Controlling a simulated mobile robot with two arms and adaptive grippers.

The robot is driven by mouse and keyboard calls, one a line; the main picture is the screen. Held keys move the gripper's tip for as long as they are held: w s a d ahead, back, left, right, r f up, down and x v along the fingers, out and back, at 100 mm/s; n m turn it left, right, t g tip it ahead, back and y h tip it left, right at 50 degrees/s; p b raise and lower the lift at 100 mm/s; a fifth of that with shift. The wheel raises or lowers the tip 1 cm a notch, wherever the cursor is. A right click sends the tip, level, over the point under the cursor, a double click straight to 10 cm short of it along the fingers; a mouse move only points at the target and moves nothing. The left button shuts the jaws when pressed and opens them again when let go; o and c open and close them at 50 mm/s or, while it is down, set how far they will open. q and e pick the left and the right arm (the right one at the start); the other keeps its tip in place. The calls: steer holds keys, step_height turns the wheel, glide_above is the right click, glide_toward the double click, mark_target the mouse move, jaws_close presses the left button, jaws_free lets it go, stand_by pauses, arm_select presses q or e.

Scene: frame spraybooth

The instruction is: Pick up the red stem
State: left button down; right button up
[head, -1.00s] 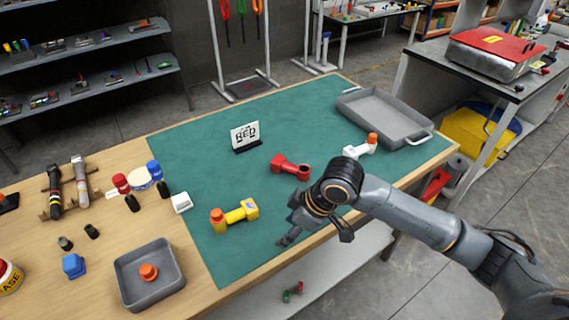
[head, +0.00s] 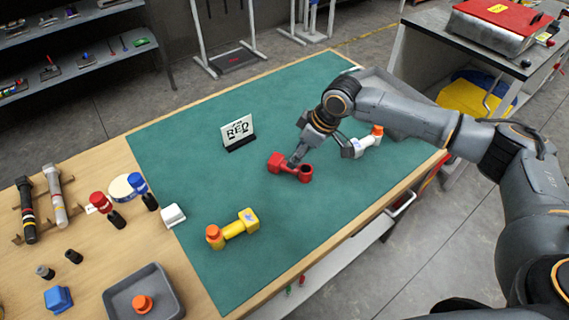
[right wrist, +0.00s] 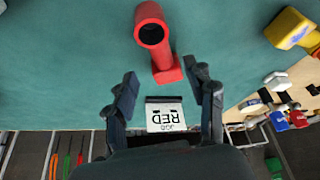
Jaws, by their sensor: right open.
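The red stem (head: 290,167) lies on the green mat (head: 180,170), with its open round socket end at the right. In the right wrist view, the red stem (right wrist: 160,45) has its dark socket at the top and its block-shaped end lower down. My right gripper (head: 297,157) is open and over the stem, partly covering it in the head view. In the wrist view, the fingers of my right gripper (right wrist: 160,75) are spread either side of the stem's block end; I cannot tell whether they touch it. My left gripper is not in view.
A small sign reading RED (head: 238,131) stands behind the stem. A white stem with an orange cap (head: 367,142) lies to the right, a yellow one (head: 233,229) front left. A grey tray (head: 170,278) stands front left. Mat between sign and yellow stem is clear.

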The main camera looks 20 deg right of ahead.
steer(key=shift+p+x, duration=0.35)
steer(key=shift+x, duration=0.7)
steer(key=x, duration=0.1)
steer(key=p+x, duration=0.1)
steer(key=x, duration=0.1)
steer(key=shift+a+f, duration=0.25)
steer(key=shift+a, duration=0.05)
steer(key=shift+w+f, duration=0.15)
steer(key=shift+f, duration=0.1)
jaws_close()
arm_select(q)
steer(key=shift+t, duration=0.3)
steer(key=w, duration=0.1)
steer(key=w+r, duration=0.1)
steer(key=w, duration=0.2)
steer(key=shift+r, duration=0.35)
